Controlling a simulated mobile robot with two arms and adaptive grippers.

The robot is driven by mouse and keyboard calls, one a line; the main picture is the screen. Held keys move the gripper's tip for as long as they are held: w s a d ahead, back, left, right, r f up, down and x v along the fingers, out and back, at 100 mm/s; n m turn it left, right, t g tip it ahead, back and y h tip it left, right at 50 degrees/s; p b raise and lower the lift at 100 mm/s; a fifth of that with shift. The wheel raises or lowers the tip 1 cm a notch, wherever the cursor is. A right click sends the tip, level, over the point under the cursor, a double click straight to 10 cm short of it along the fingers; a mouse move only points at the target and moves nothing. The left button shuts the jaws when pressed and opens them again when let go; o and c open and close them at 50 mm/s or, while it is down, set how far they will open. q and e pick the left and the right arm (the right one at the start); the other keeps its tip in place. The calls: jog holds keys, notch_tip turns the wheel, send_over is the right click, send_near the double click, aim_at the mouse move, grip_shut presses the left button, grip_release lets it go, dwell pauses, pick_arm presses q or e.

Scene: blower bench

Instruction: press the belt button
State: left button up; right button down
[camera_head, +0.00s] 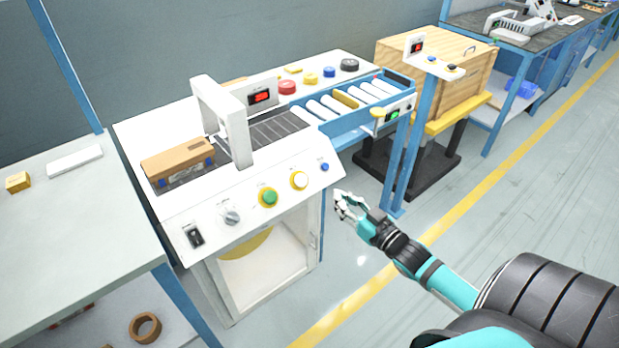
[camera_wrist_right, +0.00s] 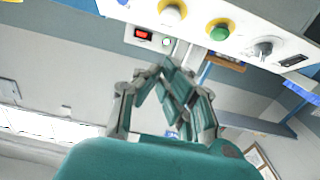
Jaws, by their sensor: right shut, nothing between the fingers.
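The white machine's sloped front panel (camera_head: 210,258) carries a green button (camera_head: 268,197) and a white button (camera_head: 299,181), both in yellow rings, and a small blue button (camera_head: 324,167) at its right end. No readable label tells which is the belt button. My right gripper (camera_head: 341,204) is shut and empty, to the right of the panel's right end and apart from it. In the right wrist view the fingers (camera_wrist_right: 172,72) point toward the panel, with the white button (camera_wrist_right: 171,15) and green button (camera_wrist_right: 219,30) beyond them. My left gripper is not in view.
A grey knob (camera_head: 230,216) and black switch (camera_head: 194,236) are on the panel's left. A brown box (camera_head: 178,160) sits on the belt before the white arch (camera_head: 222,118). A blue post (camera_head: 408,150) stands right of the gripper. The floor in front is clear.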

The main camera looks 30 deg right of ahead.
send_near(301, 180)
jog(key=w+r, duration=0.4)
jog(key=r, duration=0.1)
jog(key=shift+w+d+f, duration=0.15)
jog(key=shift+w+f, duration=1.35)
jog(key=shift+w, duration=0.05)
